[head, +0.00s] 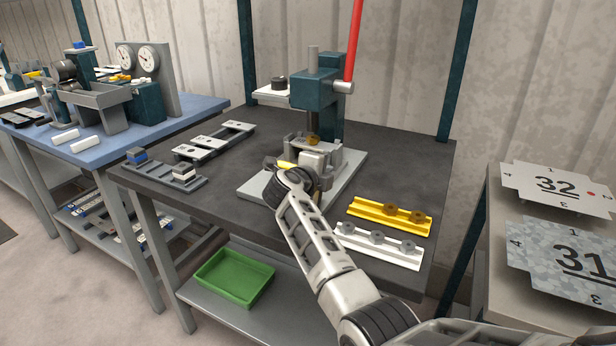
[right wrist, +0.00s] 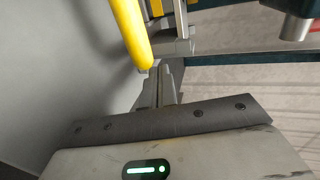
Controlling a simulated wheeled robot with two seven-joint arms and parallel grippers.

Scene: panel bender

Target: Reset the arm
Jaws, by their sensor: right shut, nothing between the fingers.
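My right gripper (head: 316,163) is at the base of the bench press (head: 318,92), in front of its fixture (head: 334,150). Its fingers are largely hidden in the head view. In the right wrist view the fingers (right wrist: 160,85) are shut together and empty. A yellow handle-like bar (right wrist: 131,32) lies just beyond their tips in that view; I cannot tell whether they touch. A small yellow part (head: 286,164) also shows beside my wrist in the head view. The press's red lever (head: 354,40) stands nearly upright. My left gripper is not in view.
A yellow rail (head: 376,212) and a white rail (head: 405,253) lie right of the press on the dark bench (head: 240,168). Grey fixtures (head: 215,142) lie left. A green tray (head: 234,278) is on the lower shelf. Numbered plates (head: 560,188) lie on the right table.

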